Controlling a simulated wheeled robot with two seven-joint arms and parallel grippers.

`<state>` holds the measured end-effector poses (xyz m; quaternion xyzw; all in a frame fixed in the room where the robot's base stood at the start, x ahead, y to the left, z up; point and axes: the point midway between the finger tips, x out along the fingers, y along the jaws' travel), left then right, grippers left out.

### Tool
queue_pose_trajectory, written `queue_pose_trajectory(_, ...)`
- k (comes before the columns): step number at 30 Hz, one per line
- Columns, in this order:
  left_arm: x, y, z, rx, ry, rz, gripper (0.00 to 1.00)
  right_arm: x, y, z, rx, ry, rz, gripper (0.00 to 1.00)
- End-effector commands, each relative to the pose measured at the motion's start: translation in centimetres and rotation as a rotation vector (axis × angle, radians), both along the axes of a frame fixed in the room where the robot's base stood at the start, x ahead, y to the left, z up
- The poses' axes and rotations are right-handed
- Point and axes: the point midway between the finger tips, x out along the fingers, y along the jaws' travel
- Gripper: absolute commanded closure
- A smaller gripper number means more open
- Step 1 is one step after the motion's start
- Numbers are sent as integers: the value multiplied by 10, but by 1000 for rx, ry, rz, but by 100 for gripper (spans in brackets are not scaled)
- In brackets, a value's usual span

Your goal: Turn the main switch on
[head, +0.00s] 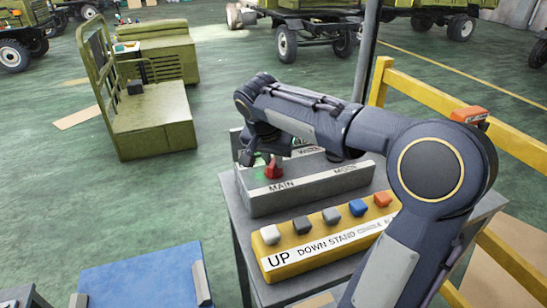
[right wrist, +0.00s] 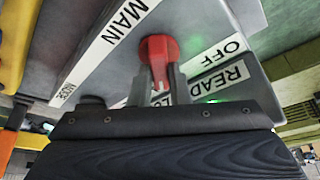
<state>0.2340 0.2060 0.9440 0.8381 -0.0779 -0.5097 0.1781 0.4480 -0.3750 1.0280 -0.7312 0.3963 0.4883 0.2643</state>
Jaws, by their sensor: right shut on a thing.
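The red main switch (head: 273,172) sits on the grey control box (head: 312,192), beside the label MAIN. My right gripper (head: 262,153) reaches down over the box from the right. In the right wrist view its two fingers (right wrist: 160,84) are closed around the lower part of the red switch (right wrist: 158,47). A green light (right wrist: 217,101) glows near the READY label. My left gripper is not in view.
A yellow button box (head: 300,252) with several coloured buttons stands in front of the grey box on a table. A yellow railing (head: 450,100) runs along the right. A blue panel (head: 140,272) is at the lower left.

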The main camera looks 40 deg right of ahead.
Motion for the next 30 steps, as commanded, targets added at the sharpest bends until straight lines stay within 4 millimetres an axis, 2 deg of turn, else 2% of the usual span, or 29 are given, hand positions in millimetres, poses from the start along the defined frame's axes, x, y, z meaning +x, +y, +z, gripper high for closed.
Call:
queue_pose_trajectory(9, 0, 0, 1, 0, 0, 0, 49, 1, 1, 1, 1, -2, -101, 100)
queue_pose_trajectory(24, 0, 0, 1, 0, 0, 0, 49, 1, 0, 0, 1, -2, -117, 100)
queue_pose_trajectory(25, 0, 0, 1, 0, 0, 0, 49, 1, 0, 0, 1, -2, -117, 80)
queue_pose_trajectory(29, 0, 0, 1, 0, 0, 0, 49, 1, 0, 0, 2, -1, -116, 63)
queue_pose_trajectory(30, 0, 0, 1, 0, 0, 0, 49, 1, 0, 0, 2, -1, -116, 62)
